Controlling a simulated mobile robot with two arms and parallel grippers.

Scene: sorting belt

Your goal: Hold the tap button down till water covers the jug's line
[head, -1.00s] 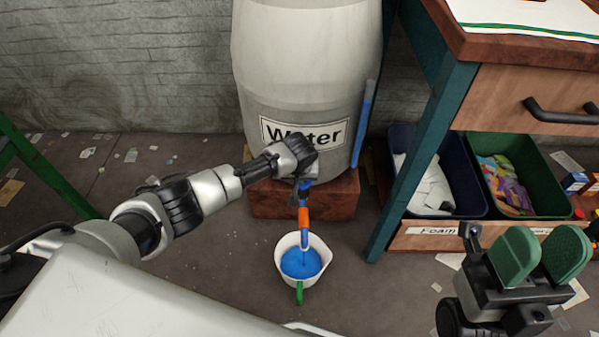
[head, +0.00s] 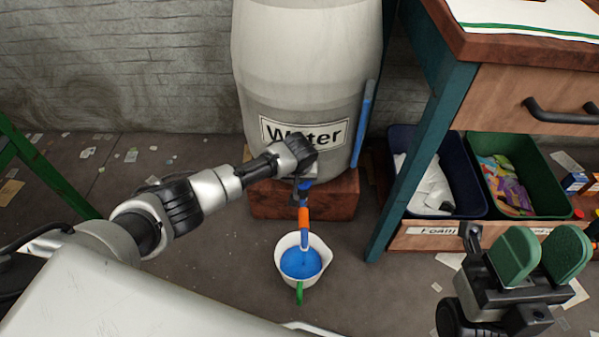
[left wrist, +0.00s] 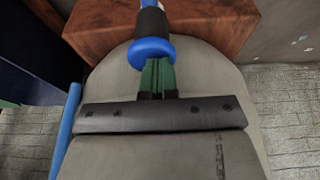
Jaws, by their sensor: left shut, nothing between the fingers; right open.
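The white water barrel (head: 305,75) stands on a brown block, its tap pointing down at the front. The tap has a blue button (left wrist: 151,52), an orange band (head: 304,214) and a spout over the jug. My left gripper (left wrist: 157,88) is shut and empty, its green fingertips at the blue button and seemingly touching it. In the head view my wrist largely hides this contact. The white jug (head: 284,268) with a green handle (head: 299,293) stands on the floor, holding blue water (head: 302,263). I cannot make out its line. My right gripper (head: 541,252) is open and empty at lower right.
A blue level tube (head: 364,125) runs up the barrel's right side. The wooden desk (head: 500,95) with a teal leg stands to the right, above a navy bin (head: 465,195) and a green bin (head: 549,190). Floor left of the jug is mostly clear.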

